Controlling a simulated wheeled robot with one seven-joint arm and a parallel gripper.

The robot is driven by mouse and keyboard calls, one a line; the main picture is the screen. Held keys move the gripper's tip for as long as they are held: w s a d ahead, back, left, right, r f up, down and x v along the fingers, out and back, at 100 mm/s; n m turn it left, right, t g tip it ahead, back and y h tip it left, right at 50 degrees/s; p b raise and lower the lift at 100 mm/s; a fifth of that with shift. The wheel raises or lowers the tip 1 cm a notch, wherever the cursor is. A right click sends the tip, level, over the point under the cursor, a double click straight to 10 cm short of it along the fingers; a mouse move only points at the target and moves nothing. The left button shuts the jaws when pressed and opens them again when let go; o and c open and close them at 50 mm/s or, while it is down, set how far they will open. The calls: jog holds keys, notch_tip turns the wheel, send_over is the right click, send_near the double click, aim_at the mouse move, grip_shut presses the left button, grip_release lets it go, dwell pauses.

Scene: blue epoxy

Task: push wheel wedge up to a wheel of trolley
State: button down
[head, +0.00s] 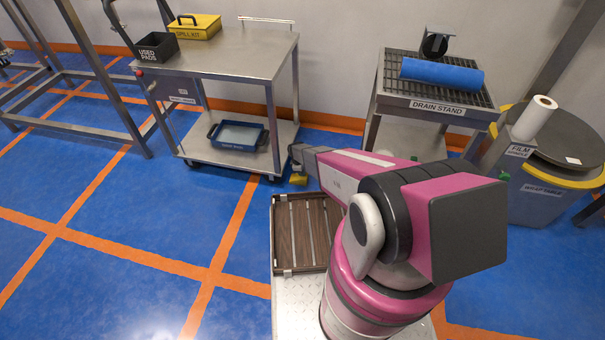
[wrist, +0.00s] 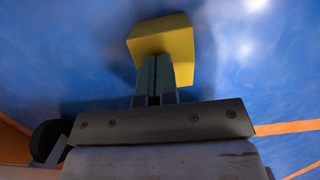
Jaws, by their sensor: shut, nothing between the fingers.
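The yellow wheel wedge (head: 298,180) sits on the blue floor near the front right corner of the steel trolley (head: 225,58). In the wrist view the wedge (wrist: 163,38) lies at the fingertips of my gripper (wrist: 154,62). My gripper is shut, with its fingers together and nothing between them. The fingers overlap the wedge in that view; I cannot tell whether they touch it. A dark trolley wheel (wrist: 48,138) shows at the lower left of the wrist view, apart from the wedge. In the head view my arm's end partly hides the wedge.
The trolley carries a yellow drill kit box (head: 195,27), a black used pads bin (head: 158,47) and a blue tray (head: 238,135) on its lower shelf. A drain stand (head: 437,107) is to the right. Open floor lies left of my wooden-slatted deck (head: 302,232).

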aim_at(297, 176)
jog(key=shift+w+a+r, duration=0.1)
jog(key=shift+a+r, duration=0.2)
jog(key=shift+r, duration=0.4)
notch_tip(297, 176, up, 9)
jog(key=a, duration=0.1)
jog(key=shift+w+a+r, duration=0.15)
jog(key=shift+w+a, duration=0.15)
jog(key=shift+a, duration=0.05)
jog(key=c, duration=0.9)
grip_release()
jog(key=shift+d, duration=0.1)
jog(key=o, duration=0.5)
jog(key=shift+s+d+f+y, duration=0.15)
jog(key=shift+f+y, duration=0.15)
jog(key=shift+f, duration=0.15)
jog(key=shift+o, duration=1.4)
jog(key=shift+s+d+f, duration=0.1)
jog(key=shift+f, duration=0.2)
jog(key=shift+s+d+f+t+y, duration=0.2)
jog(key=shift+f+y, duration=0.15)
jog(key=shift+f, duration=0.15)
jog(key=shift+s+d+f+t+y, duration=0.1)
jog(key=shift+d+f+y, duration=0.1)
jog(key=shift+f+y, duration=0.2)
